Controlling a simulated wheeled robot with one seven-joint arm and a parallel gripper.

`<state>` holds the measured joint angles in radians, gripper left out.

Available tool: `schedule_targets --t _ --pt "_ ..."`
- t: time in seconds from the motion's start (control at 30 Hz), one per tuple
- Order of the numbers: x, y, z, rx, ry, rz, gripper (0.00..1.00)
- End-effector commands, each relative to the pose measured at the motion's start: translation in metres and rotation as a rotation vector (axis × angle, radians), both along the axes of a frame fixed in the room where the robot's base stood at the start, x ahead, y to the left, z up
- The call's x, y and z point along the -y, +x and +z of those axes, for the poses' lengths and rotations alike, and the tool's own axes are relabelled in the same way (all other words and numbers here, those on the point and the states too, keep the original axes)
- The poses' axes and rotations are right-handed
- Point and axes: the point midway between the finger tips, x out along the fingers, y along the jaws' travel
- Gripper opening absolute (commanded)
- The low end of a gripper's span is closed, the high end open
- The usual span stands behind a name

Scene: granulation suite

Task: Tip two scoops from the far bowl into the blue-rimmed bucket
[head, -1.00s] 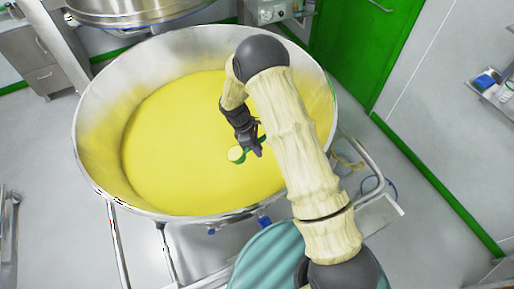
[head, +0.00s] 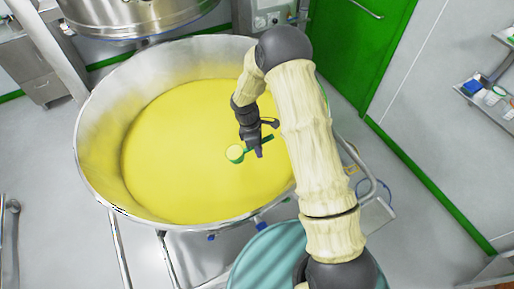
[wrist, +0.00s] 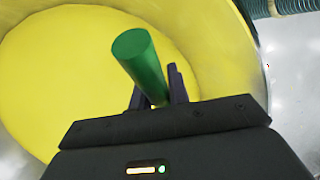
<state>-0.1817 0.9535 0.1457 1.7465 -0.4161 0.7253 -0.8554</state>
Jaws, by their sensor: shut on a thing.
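A green scoop (head: 237,157) with a round cup full of yellow powder is over the powder in the large steel bowl (head: 97,160). My gripper (head: 259,152) is shut on its handle, and the cup points left and looks level. I cannot tell the exact gap between cup and powder. In the wrist view the green handle (wrist: 140,62) sticks up between my fingers (wrist: 158,95); the cup is hidden there. I cannot make out a blue-rimmed bucket for certain. A teal round thing (head: 262,262) stands in front of the bowl, partly behind my arm.
The bowl stands on a metal frame (head: 115,240) with a rail at its right. A second steel vessel (head: 130,22) is at the back left. A shelf with small items (head: 493,94) is on the right wall. A green door (head: 355,45) is behind; the floor at left is open.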

Motion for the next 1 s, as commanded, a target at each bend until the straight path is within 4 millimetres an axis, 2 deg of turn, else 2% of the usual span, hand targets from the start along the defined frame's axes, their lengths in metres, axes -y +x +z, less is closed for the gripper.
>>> schedule_targets --t 0.03,0.3,1.0 --pt "0.0021 0.0001 0.006 0.001 0.02 -0.002 0.0" --pt "0.0076 0.0 0.0151 -0.002 0.107 -0.002 0.0" --pt "0.0083 0.0004 0.0155 0.0 0.126 0.001 0.0"
